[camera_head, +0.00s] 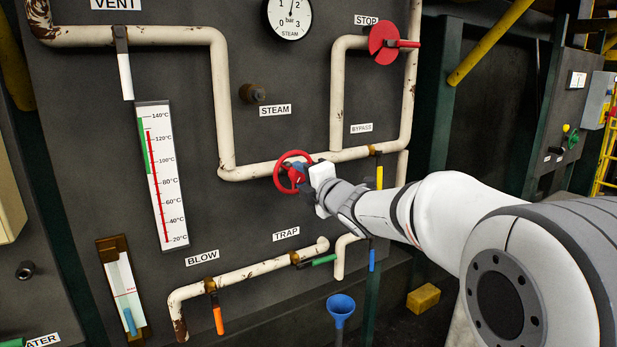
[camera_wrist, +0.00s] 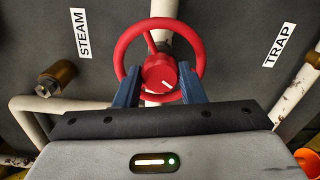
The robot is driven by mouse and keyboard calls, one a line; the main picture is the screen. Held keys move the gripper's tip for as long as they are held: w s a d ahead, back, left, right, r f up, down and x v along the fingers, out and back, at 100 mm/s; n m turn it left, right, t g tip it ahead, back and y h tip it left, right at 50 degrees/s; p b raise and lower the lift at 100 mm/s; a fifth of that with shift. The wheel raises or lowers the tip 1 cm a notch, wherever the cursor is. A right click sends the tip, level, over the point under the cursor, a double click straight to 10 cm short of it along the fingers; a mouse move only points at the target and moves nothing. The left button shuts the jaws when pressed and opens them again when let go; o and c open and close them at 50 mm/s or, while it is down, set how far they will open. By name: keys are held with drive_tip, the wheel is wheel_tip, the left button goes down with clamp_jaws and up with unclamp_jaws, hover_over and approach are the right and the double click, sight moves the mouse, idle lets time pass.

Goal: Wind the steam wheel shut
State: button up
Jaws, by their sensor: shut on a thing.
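A red handwheel (camera_head: 281,163) sits on the cream pipe below the STEAM label (camera_head: 275,110). In the wrist view the wheel's rim (camera_wrist: 122,47) stands upright in front of me, with spokes and a round red hub (camera_wrist: 158,71) bearing a white mark. My gripper (camera_head: 303,178) is at the wheel from the right. In the wrist view its two blue fingers (camera_wrist: 160,80) lie on either side of the hub, shut on it.
A brass stub (camera_head: 252,93) juts out above the STEAM label. A red STOP disc with a handle (camera_head: 384,43) is at upper right. A yellow lever (camera_head: 379,177) hangs close to my wrist. Green (camera_head: 323,260) and orange (camera_head: 218,320) levers are below. A dial (camera_head: 289,16) is above.

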drive_tip(key=shift+r+n+p, duration=0.15)
drive_tip(key=shift+n+p, duration=4.8)
drive_tip(key=shift+n, duration=1.25)
drive_tip(key=shift+r+n+p, duration=0.1)
drive_tip(key=shift+n+p, duration=4.85)
drive_tip(key=shift+n, duration=1.25)
drive_tip(key=o, duration=1)
drive_tip(key=shift+f, duration=0.15)
